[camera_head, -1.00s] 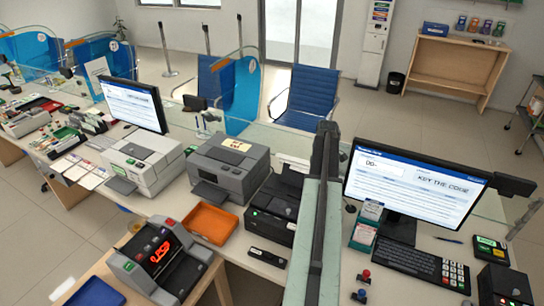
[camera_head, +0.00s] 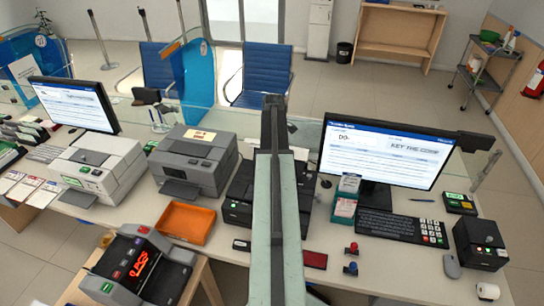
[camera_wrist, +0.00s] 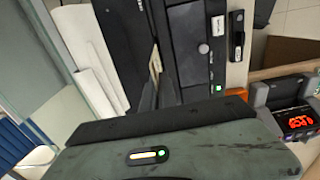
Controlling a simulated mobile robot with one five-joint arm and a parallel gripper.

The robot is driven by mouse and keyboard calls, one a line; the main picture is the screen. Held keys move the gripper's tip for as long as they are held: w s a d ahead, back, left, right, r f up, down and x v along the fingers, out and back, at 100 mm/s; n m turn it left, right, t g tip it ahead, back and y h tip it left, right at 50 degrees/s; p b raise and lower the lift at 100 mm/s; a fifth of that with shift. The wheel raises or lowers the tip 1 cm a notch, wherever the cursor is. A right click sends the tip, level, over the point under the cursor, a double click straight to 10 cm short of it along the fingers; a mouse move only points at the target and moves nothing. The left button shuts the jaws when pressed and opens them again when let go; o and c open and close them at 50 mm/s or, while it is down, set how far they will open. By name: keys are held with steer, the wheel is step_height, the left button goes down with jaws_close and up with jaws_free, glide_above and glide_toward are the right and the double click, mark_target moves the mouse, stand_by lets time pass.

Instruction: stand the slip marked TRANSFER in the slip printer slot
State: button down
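In the wrist view the two dark fingers of my gripper (camera_wrist: 157,92) are close together, with a thin pale slip (camera_wrist: 155,62) edge-on at their tips. It appears pinched there; its marking is not readable. A black device (camera_wrist: 188,45) with a green light lies just right of the fingertips. It also shows in the head view (camera_head: 238,205), partly hidden behind my arm. Which machine is the slip printer, and its slot, I cannot tell. My gripper is hidden in the head view.
An orange tray (camera_head: 185,222) and a red-display machine (camera_head: 140,266) stand to the left. A grey machine (camera_head: 195,158) and white machine (camera_head: 100,166) stand behind. Right are a card holder (camera_head: 345,198), monitor (camera_head: 385,150) and keyboard (camera_head: 400,226). The front right counter has some free room.

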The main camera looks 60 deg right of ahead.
steer(key=shift+s+f+b, duration=0.2)
steer(key=shift+f+b, duration=1)
steer(key=shift+f, duration=0.2)
steer(key=shift+f+b, duration=4.85)
steer(key=c, duration=1.6)
jaws_free()
step_height(320, 180, up, 7)
steer(key=p, duration=0.7)
steer(key=shift+w+r, duration=0.1)
steer(key=shift+r, duration=0.05)
